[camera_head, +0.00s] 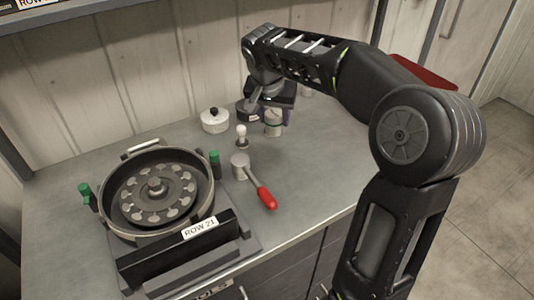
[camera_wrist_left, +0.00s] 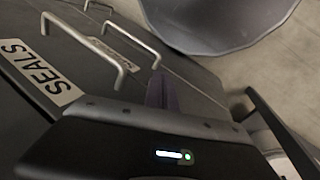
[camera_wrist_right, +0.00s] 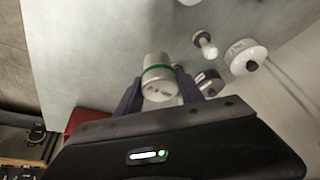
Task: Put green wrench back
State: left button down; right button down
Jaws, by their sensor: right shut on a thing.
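My right gripper (camera_wrist_right: 158,95) is shut on a pale canister (camera_wrist_right: 160,75) with a green band and small dark print, with purple fingers on both sides. In the head view the canister (camera_head: 273,123) appears upright at the counter's back, below the right gripper (camera_head: 270,108); whether it touches the counter I cannot tell. I cannot make out a green wrench. My left gripper (camera_wrist_left: 163,90) shows only in its wrist view, its purple fingers together and empty, near grey drawers.
The round seed meter (camera_head: 157,192) with green knobs stands left on the counter. A white knobbed pot (camera_head: 214,121), a white bulb-topped piece (camera_head: 241,137) and a red-handled tool (camera_head: 265,196) lie nearby. The counter right of the red handle is clear.

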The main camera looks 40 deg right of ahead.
jog(key=shift+s+r, duration=0.1)
jog(key=shift+r, duration=0.05)
jog(key=shift+f, duration=3.15)
jog(key=shift+f+p, duration=0.1)
jog(key=shift+p, duration=0.2)
jog(key=shift+f, duration=1.8)
jog(key=shift+f, duration=0.1)
jog(key=c, duration=0.7)
grip_release()
